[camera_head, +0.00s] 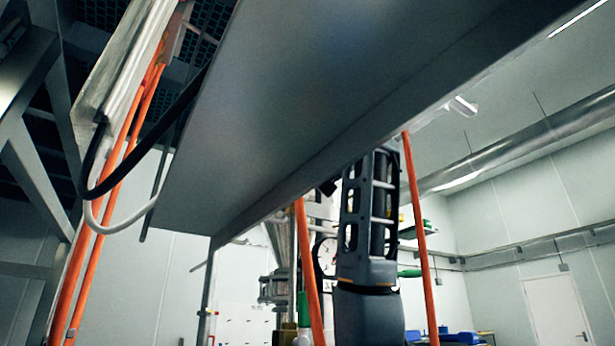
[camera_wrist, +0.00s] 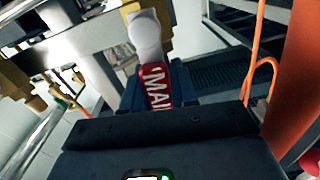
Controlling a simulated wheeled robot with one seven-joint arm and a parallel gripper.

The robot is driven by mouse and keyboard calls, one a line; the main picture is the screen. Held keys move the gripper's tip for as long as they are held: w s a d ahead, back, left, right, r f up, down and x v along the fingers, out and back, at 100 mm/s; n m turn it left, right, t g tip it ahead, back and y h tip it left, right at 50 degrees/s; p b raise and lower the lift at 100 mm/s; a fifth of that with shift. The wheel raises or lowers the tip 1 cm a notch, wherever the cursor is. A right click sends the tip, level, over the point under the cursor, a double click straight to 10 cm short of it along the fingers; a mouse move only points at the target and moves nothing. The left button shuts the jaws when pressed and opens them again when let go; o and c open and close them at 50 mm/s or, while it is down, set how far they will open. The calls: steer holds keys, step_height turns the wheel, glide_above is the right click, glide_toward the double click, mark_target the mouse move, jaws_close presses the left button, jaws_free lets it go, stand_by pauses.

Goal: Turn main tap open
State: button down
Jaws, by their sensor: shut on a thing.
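The main tap's red handle (camera_wrist: 158,84) carries white lettering that reads "MAI", with the rest cut off from view. A rounded white part (camera_wrist: 145,32) is at the handle's far end. My gripper (camera_wrist: 157,88) is shut on the handle, with a dark finger on either side of it. In the head view my arm rises behind a large grey panel, which hides its upper end. I cannot make out the tap or my fingers there. The frames do not show clearly how far the tap is turned.
The grey panel (camera_head: 300,110) fills the upper middle of the head view. Orange posts (camera_head: 418,235) stand near my arm. A looped hose (camera_head: 105,195) hangs at the left. In the wrist view an orange upright (camera_wrist: 297,90) is close on the right, and brass-coloured fittings (camera_wrist: 22,78) are at the left.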

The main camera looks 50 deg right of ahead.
steer(key=shift+w+a+f+n, duration=0.1)
steer(key=shift+a+n, duration=0.2)
steer(key=shift+n, duration=0.3)
steer(key=c, duration=1)
jaws_free()
steer(key=shift+o, duration=0.2)
steer(key=shift+a, duration=0.1)
steer(key=b+v, duration=0.3)
steer(key=v, duration=0.4)
steer(key=shift+s, duration=0.4)
steer(key=shift+a, duration=0.1)
